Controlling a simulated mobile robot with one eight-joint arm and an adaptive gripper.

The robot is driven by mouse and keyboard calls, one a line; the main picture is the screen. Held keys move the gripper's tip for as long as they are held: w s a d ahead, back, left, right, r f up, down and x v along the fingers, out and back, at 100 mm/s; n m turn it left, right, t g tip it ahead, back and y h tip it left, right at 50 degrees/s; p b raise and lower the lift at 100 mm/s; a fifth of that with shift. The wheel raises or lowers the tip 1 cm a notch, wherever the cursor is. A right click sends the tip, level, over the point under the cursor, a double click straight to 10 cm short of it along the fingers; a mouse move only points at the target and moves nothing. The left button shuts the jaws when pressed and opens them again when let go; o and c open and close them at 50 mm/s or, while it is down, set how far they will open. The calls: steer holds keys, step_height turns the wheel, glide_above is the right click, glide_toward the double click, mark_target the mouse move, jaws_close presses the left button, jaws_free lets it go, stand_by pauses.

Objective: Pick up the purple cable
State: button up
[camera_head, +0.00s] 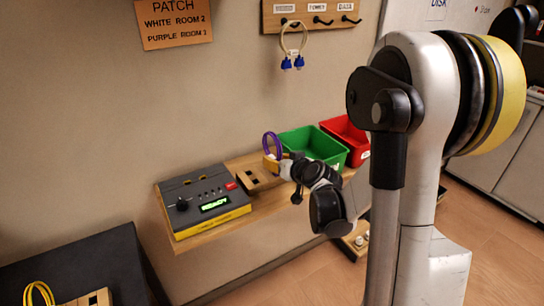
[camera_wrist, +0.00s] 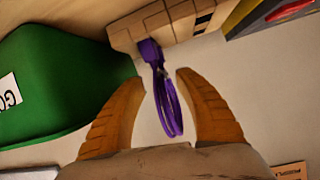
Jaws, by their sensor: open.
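The purple cable (camera_wrist: 168,95) is a looped lead, with its purple plug end at the light wooden block in the wrist view. Its loop hangs out between the two fingers of my gripper (camera_wrist: 162,85). The fingers are orange-brown, spread apart on either side of the loop, and do not appear closed on it. In the head view the purple loop (camera_head: 272,144) shows above the wooden block on the shelf, with my gripper (camera_head: 272,164) right at it. Part of the block and the cable's lower end are hidden by my gripper and wrist there.
A green bin (camera_head: 312,146) and a red bin (camera_head: 347,138) stand right of the block (camera_head: 254,179). A grey and yellow tester box (camera_head: 204,200) with a lit display is at left. A yellowish cable with blue plugs (camera_head: 292,50) hangs from a wall hook. A sign (camera_head: 173,22) names white and purple.

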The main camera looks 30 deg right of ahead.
steer(key=shift+r, duration=0.1)
jaws_close()
steer(key=shift+r, duration=0.1)
